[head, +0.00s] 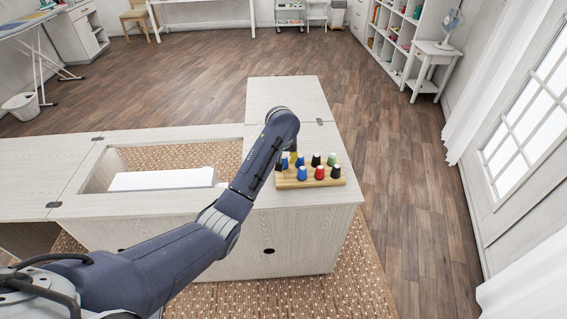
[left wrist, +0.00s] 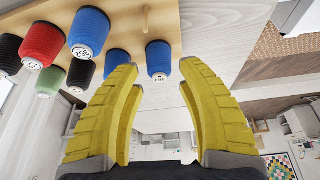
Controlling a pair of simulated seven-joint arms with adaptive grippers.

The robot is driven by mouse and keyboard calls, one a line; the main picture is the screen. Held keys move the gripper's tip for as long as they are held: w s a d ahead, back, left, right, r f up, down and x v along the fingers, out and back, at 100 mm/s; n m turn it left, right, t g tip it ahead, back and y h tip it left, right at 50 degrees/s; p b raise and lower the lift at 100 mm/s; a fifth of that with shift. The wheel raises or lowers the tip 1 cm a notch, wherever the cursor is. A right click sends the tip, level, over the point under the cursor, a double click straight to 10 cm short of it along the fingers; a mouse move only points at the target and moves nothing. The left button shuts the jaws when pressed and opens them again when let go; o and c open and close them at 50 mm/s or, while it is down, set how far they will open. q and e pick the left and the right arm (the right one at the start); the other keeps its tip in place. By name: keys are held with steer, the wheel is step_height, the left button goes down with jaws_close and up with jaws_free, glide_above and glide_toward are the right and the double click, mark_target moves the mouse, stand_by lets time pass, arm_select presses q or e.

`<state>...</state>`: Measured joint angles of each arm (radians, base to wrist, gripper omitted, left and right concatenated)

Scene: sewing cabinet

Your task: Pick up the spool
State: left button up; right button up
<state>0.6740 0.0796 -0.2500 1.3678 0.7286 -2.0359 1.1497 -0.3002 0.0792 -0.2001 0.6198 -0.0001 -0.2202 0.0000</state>
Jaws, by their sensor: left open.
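Several spools of thread stand on a wooden spool rack (head: 311,183) on the cabinet top. They include a front blue spool (head: 302,174), a red spool (head: 320,172), a green spool (head: 331,159) and black ones. My left gripper (left wrist: 158,72) is open, with its yellow fingers apart. In the left wrist view, an end blue spool (left wrist: 158,58) shows just beyond the fingertips, roughly in line with the gap. Another blue spool (left wrist: 117,58) is beside the left finger, partly hidden. My right gripper is not seen.
An empty peg (left wrist: 146,17) is on the rack near the end blue spool. Left of my arm, a white block-like machine (head: 163,179) lies in the cabinet's recess. The cabinet top (head: 287,97) behind the rack is clear.

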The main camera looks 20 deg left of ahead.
mark_target(283, 159)
arm_select(q)
steer(key=shift+x, duration=2.55)
steer(key=shift+s, duration=0.1)
steer(key=c, duration=0.6)
